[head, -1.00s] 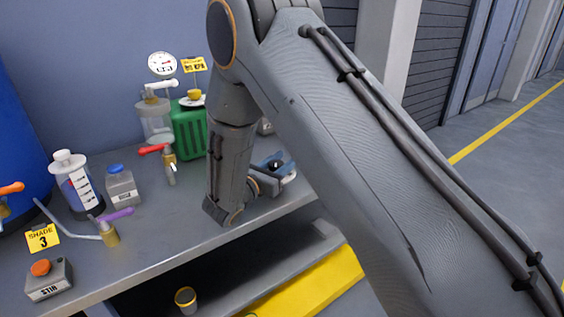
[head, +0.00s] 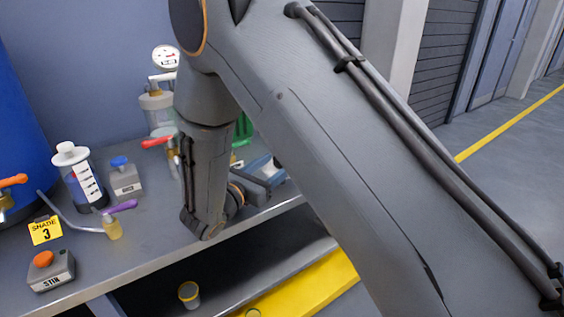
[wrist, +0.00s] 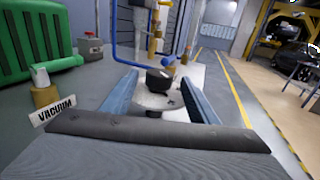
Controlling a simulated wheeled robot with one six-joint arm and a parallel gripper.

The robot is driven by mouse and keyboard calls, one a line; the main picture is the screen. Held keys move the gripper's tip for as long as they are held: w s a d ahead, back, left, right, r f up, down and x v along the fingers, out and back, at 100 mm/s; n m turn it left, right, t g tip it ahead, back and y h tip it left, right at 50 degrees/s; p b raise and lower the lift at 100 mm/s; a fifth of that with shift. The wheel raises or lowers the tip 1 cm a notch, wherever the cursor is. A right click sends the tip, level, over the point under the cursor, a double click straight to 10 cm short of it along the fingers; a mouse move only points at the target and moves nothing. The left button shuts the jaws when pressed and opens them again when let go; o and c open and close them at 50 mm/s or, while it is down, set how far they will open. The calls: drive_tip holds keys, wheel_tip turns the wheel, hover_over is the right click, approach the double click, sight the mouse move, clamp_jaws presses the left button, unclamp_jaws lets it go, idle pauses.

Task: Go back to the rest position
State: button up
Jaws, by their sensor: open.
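My gripper (wrist: 160,80) is open in the wrist view, with its two blue fingers spread apart. A pale rounded object with a dark top (wrist: 159,82) shows between the fingers; I cannot tell whether it is close to them or further off, and nothing is visibly gripped. In the head view my arm crosses the picture, bends down over the bench, and hides most of the gripper. A bit of its blue part (head: 268,163) shows behind the arm, near the bench's right end.
On the bench (head: 150,245) stand a white-capped bottle (head: 78,178), a blue-button box (head: 124,178), a purple-handled valve (head: 115,222) and an orange-button STIR box (head: 50,270). The green container (wrist: 35,45) and VACUUM label (wrist: 54,110) are left of my gripper. A yellow-rimmed cup (head: 188,293) sits below.

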drive_tip(key=shift+s+a, duration=0.15)
drive_tip(key=shift+s, duration=0.15)
